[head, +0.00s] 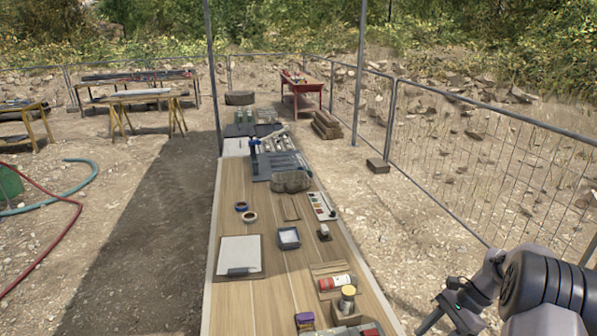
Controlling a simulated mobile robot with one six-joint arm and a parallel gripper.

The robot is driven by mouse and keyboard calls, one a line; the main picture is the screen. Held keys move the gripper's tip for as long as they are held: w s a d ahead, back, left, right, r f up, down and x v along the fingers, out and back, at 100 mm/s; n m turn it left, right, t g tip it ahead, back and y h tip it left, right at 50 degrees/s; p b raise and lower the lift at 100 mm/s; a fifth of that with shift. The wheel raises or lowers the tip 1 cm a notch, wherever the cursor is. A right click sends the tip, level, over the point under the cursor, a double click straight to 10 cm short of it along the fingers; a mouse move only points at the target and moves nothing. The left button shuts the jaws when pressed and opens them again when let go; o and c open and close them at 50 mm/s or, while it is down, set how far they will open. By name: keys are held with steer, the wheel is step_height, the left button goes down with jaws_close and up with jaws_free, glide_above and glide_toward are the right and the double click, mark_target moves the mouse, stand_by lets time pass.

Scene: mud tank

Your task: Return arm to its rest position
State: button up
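My arm (545,285) shows at the lower right, folded, with grey links and a ribbed black joint. A dark part at its left end, which looks like my gripper (436,312), hangs just right of the long wooden table's (270,290) near right edge. It is small and partly cut off by the frame's bottom edge, so I cannot tell whether its fingers are open or shut. I see nothing clearly held in it.
The table holds a clipboard (239,256), tape rolls (245,212), a small tray (289,238), a grey bag (291,181), a red can (307,283) and a jar (347,300). A wire fence (490,165) runs along the right. Hoses (60,200) lie on the left ground.

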steer(key=s+a+r+n+t+h+b, duration=0.1)
steer(key=s+a+r+n+h+b, duration=0.15)
steer(key=a+r+b, duration=0.35)
steer(key=s+a+r+n+t+h+b, duration=0.1)
steer(key=s+a+r+n+b, duration=0.15)
steer(key=a+r, duration=0.4)
steer(key=s+a+f+n+t+b, duration=0.2)
steer(key=s+a+n+b, duration=0.1)
steer(key=s, duration=0.5)
steer(key=s+a+f+n+t+h+b, duration=0.1)
steer(key=s+a+f+n+t+b, duration=0.2)
steer(key=s+a+b, duration=0.3)
steer(key=s+a, duration=0.1)
steer(key=s, duration=0.2)
steer(key=shift+a+f, duration=0.2)
steer(key=shift+a, duration=0.05)
steer(key=shift+w, duration=0.1)
